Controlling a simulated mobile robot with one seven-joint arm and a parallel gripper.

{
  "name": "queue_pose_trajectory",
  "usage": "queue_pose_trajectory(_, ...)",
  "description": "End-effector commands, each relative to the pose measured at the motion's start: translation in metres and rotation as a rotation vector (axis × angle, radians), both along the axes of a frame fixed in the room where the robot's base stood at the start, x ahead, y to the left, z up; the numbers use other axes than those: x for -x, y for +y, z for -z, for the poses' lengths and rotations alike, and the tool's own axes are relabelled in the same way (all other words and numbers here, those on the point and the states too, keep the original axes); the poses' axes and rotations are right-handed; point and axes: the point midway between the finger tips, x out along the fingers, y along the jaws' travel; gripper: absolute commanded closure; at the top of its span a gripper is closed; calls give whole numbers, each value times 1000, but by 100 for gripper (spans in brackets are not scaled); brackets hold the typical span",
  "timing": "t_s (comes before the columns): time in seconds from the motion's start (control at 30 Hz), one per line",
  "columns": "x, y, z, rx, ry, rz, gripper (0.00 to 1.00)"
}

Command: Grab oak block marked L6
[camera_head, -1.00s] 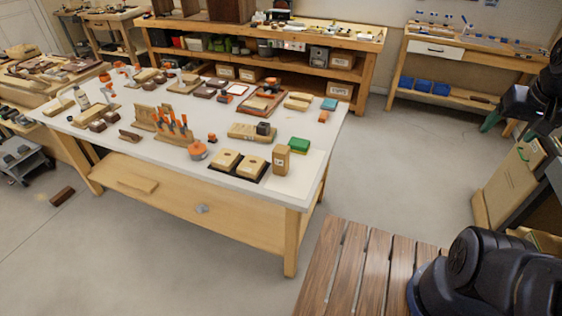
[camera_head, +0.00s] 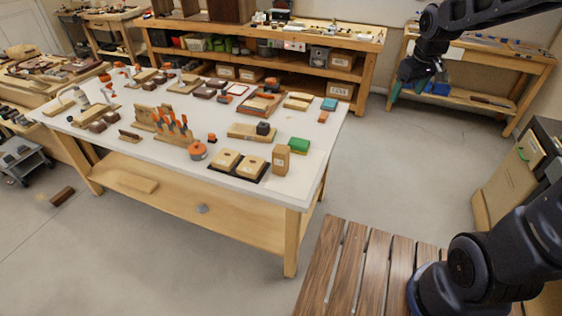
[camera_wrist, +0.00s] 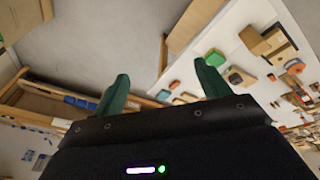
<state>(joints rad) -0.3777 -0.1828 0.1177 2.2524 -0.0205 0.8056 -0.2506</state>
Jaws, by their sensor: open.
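An upright light-wood block (camera_head: 281,160) with a small mark on its face stands near the right front of the white-topped table (camera_head: 310,180). Two flat light-wood blocks, a left one (camera_head: 226,160) and a right one (camera_head: 252,167), lie on a black tray beside it. I cannot read any mark as L6. My gripper (camera_head: 418,76) is raised over the floor to the right of the table, well apart from the blocks. In the wrist view my gripper (camera_wrist: 162,88) has its two green fingers wide apart, with nothing between them. Light-wood block shapes (camera_wrist: 276,44) show there at upper right.
A green box (camera_head: 298,145) lies just behind the upright block. A dark cube on a wooden board (camera_head: 250,133), an orange round item (camera_head: 197,151) and a clamp rack (camera_head: 172,127) stand nearby. A slatted wooden surface (camera_head: 345,270) is in front. Floor right of the table is clear.

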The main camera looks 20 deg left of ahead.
Motion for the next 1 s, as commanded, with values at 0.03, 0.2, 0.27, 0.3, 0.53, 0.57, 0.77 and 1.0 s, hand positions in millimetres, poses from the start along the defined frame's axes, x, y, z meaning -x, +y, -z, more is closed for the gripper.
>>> queue_pose_trajectory(0.03,-5,19,8,8,10,-46,25)
queue_pose_trajectory(0.2,-16,79,33,24,32,-188,25)
queue_pose_trajectory(0.27,-17,101,43,29,39,-241,25)
queue_pose_trajectory(0.3,-18,116,50,31,44,-273,25)
queue_pose_trajectory(0.53,-10,202,96,44,75,-467,25)
queue_pose_trajectory(0.57,-8,213,103,45,78,-492,25)
queue_pose_trajectory(0.77,15,287,150,51,107,-655,25)
queue_pose_trajectory(1.0,46,347,195,51,131,-795,25)
